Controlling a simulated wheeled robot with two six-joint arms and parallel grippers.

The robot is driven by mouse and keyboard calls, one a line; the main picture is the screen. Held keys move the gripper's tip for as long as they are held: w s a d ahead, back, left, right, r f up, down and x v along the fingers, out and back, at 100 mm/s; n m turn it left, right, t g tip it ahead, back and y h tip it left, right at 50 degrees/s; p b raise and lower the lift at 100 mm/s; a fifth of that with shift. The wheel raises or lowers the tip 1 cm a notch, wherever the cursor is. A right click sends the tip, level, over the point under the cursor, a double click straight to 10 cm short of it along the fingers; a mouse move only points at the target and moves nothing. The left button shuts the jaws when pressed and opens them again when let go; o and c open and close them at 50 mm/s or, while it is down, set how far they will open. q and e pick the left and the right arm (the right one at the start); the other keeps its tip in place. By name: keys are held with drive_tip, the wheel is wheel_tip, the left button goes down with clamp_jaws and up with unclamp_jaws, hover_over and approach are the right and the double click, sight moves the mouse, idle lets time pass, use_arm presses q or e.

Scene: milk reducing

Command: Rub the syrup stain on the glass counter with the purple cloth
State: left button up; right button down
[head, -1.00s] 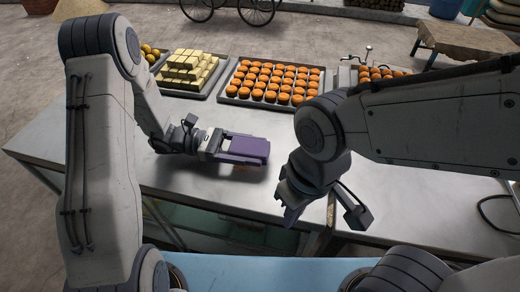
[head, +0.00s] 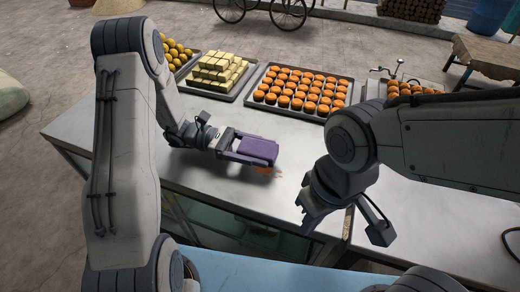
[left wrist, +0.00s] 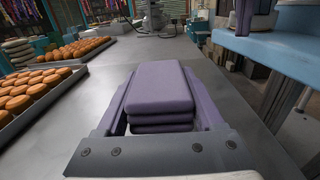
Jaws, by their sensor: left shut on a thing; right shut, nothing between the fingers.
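The purple cloth (head: 258,150) is a folded, stacked pad above the pale grey counter (head: 195,168). My left gripper (head: 249,152) is shut on it. The left wrist view shows the cloth (left wrist: 158,92) between the two purple fingers of this gripper (left wrist: 162,105). The orange syrup stain (head: 268,171) shows on the counter just in front of the cloth's near edge; part of it may be hidden beneath. I cannot tell whether the cloth touches the counter. My right gripper (head: 310,221) is shut and empty, right of the stain near the counter's front edge.
Trays of orange-brown cakes (head: 297,110), pale yellow blocks (head: 218,75) and yellow round fruit or sweets (head: 176,54) line the back of the counter. Another tray of cakes (head: 408,89) is further right. The counter left of the cloth is clear.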

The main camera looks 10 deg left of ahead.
use_arm(q)
drive_tip(key=shift+s+d+r+p, duration=0.1)
drive_tip(key=shift+s+d+p, duration=0.15)
drive_tip(key=shift+d, duration=1)
drive_tip(key=shift+s+d+p, duration=0.2)
drive_tip(key=shift+s+d, duration=0.05)
drive_tip(key=shift+d, duration=1)
drive_tip(key=shift+s+d+r+p, duration=0.1)
drive_tip(key=shift+s+d+p, duration=0.15)
drive_tip(key=shift+d, duration=1)
wheel_tip(320, 180, up, 6)
drive_tip(key=p, duration=0.5)
drive_tip(key=shift+r, duration=0.1)
wheel_tip(320, 180, up, 3)
drive_tip(key=p, duration=0.2)
drive_tip(key=shift+p, duration=0.4)
drive_tip(key=shift+f, duration=0.25)
